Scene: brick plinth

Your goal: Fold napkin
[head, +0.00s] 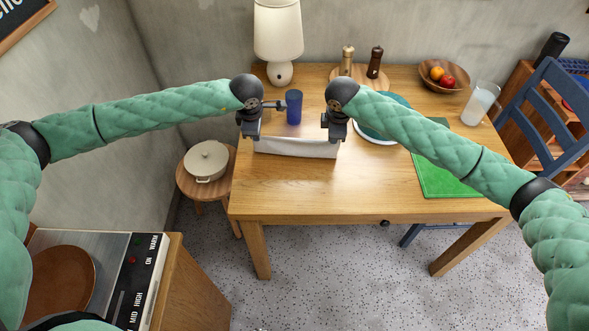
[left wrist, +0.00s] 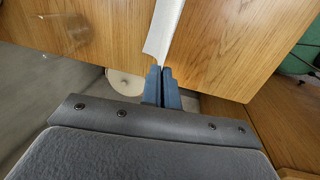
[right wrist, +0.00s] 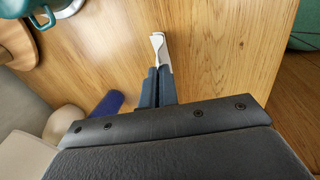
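A white napkin (head: 297,148) stretches as a narrow strip between my two grippers, near the left part of the wooden table. My left gripper (head: 251,138) is shut on its left end, and my right gripper (head: 336,138) is shut on its right end. In the left wrist view the napkin (left wrist: 163,30) runs away from the closed fingertips (left wrist: 162,72). In the right wrist view a small piece of the napkin (right wrist: 160,50) shows at the closed fingertips (right wrist: 157,74). I cannot tell whether its lower edge touches the table.
A blue cup (head: 294,107) stands just behind the napkin. A plate (head: 378,137) is partly hidden under my right arm, with a green mat (head: 447,178) right of it. A lamp (head: 279,38), two mills, a fruit bowl (head: 444,84) and a glass (head: 480,102) stand farther back. The table front is clear.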

